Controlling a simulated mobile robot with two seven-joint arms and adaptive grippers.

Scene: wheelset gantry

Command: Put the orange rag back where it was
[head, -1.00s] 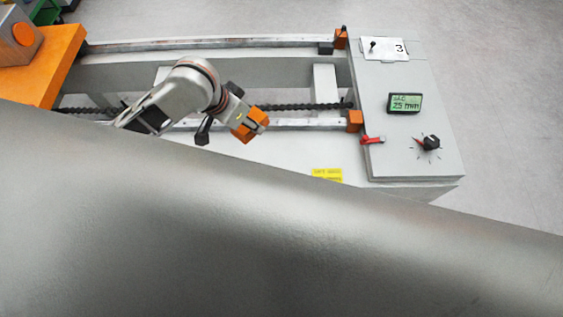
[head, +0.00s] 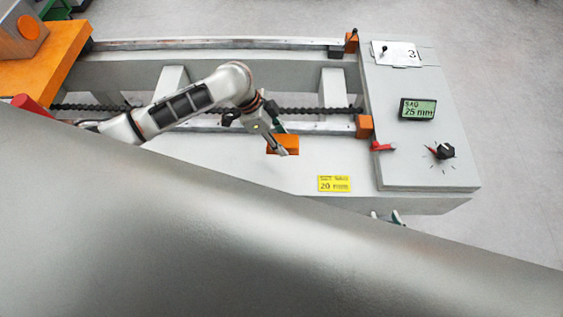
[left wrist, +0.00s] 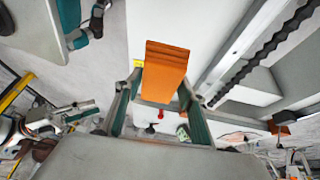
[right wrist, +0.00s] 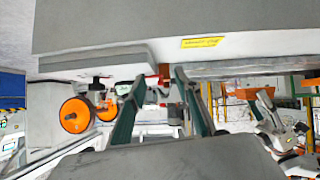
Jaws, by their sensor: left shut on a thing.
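The orange rag (head: 288,141) shows as a small folded block over the pale bed of the gantry, in front of the near rail. In the left wrist view the rag (left wrist: 165,72) stands out between the fingers. My left gripper (head: 277,138) is shut on it; I cannot tell whether the rag touches the bed. My right gripper (right wrist: 158,76) is open in the right wrist view, with nothing held between its fingers, below the bed's front edge. In the head view only its tips (head: 390,216) show past a large grey surface.
A control panel (head: 420,160) stands at right with a display (head: 417,109), a black knob (head: 446,151) and a red lever (head: 383,147). A yellow label (head: 334,184) sits on the bed. Orange blocks (head: 364,126) end the rails. A grey surface (head: 220,230) hides the lower picture.

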